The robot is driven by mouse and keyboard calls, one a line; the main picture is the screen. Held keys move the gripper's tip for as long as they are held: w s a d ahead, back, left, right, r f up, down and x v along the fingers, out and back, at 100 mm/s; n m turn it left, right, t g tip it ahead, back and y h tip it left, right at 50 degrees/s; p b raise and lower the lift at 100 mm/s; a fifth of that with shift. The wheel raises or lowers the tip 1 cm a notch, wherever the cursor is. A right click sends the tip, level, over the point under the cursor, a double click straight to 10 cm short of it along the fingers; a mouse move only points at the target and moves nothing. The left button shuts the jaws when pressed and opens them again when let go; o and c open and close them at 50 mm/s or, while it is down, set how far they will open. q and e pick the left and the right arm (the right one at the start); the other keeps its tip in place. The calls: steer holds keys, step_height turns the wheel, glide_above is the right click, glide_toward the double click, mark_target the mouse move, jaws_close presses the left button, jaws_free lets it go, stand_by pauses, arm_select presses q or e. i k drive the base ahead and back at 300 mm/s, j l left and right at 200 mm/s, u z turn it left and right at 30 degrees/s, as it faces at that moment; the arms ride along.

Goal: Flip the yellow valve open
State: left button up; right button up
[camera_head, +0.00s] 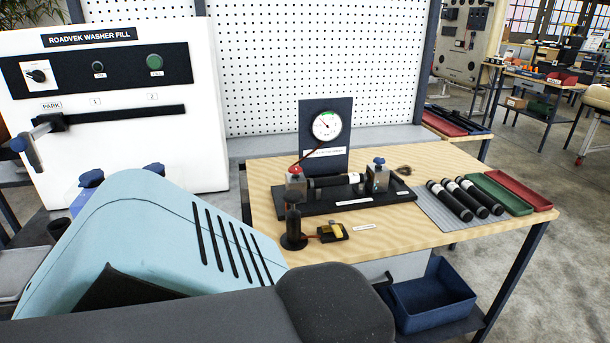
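A small yellow part (335,228), which looks like the yellow valve, sits on a small black block on the wooden table. It is just right of a black upright post (292,228) with a round base. The yellow part is too small to tell which way its lever points. Neither of my grippers shows in the head view. A dark grey rounded shape fills the bottom middle, and it looks like a link of my own arm. It is well in front of the table, apart from the yellow part.
Behind the yellow part, a black base (340,199) carries clamps, a dark cylinder and a gauge (326,125). Black cylinders (470,197) lie on a grey mat at right, beside green and red trays. A light blue slotted housing (150,240) stands at front left, before a white panel (120,100).

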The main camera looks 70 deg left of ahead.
mark_target(338, 234)
steer(key=u, duration=1.9)
